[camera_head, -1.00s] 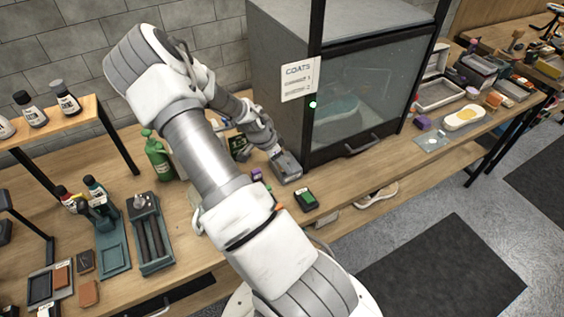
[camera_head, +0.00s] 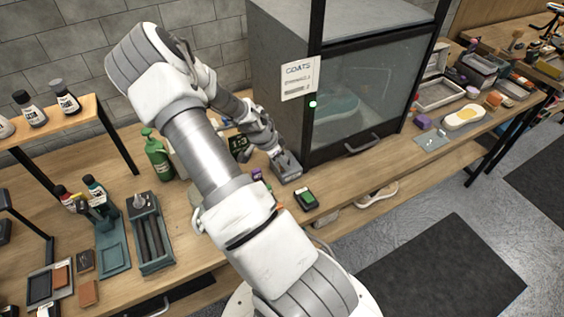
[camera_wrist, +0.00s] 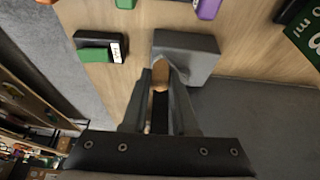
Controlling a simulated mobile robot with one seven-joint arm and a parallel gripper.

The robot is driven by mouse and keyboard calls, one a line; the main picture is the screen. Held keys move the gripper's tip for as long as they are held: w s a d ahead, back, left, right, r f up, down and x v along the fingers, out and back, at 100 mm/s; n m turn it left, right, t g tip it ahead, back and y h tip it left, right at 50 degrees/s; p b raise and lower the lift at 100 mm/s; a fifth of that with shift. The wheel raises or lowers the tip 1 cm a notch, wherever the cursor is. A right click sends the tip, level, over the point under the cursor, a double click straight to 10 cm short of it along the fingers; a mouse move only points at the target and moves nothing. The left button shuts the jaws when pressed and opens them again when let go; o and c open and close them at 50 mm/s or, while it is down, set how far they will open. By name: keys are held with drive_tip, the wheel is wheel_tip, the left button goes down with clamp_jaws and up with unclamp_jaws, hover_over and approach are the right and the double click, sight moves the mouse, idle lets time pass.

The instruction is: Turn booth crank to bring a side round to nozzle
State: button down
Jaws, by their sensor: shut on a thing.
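The booth (camera_head: 272,75) is a grey cabinet with a glass front, and a pale teal shoe (camera_head: 335,106) shows dimly inside. A grey crank block (camera_head: 287,172) sits on the bench at the booth's lower left corner; it also shows in the wrist view (camera_wrist: 197,48). My gripper (camera_head: 272,150) is right above this block, reaching down to it. In the wrist view, my gripper's fingers (camera_wrist: 161,88) are closed on a tan crank knob (camera_wrist: 160,72) beside the block. The rest of the crank is mostly hidden by the fingers.
A small black and green box (camera_head: 306,200) lies near the bench's front edge. A green spray bottle (camera_head: 157,156) and a dark green card (camera_head: 238,145) stand left of the booth. The glass door's handle (camera_head: 363,144) juts out. Trays and pads fill the bench on the right.

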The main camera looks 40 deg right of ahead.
drive_tip(key=shift+f, duration=0.1)
drive_tip(key=n+b, duration=0.2)
drive_tip(key=b, duration=0.1)
drive_tip(key=shift+s+d+f+t, duration=0.15)
drive_tip(key=shift+s+d+t, duration=0.1)
drive_tip(key=shift+s+t, duration=0.15)
drive_tip(key=n+b, duration=0.1)
drive_tip(key=b, duration=0.1)
drive_tip(key=s+d+n+t+b, duration=0.1)
drive_tip(key=n+b, duration=0.1)
drive_tip(key=b, duration=0.1)
drive_tip(key=shift+d, duration=0.1)
drive_tip(key=n+b, duration=0.1)
drive_tip(key=b, duration=0.1)
drive_tip(key=d+n+t+b, duration=0.1)
drive_tip(key=n+b, duration=0.1)
drive_tip(key=shift+s+b, duration=0.3)
drive_tip(key=shift+s, duration=0.05)
drive_tip(key=shift+d+n+b, duration=0.1)
drive_tip(key=shift+n+b, duration=0.3)
drive_tip(key=shift+r, duration=0.25)
drive_tip(key=c, duration=0.7)
unclamp_jaws()
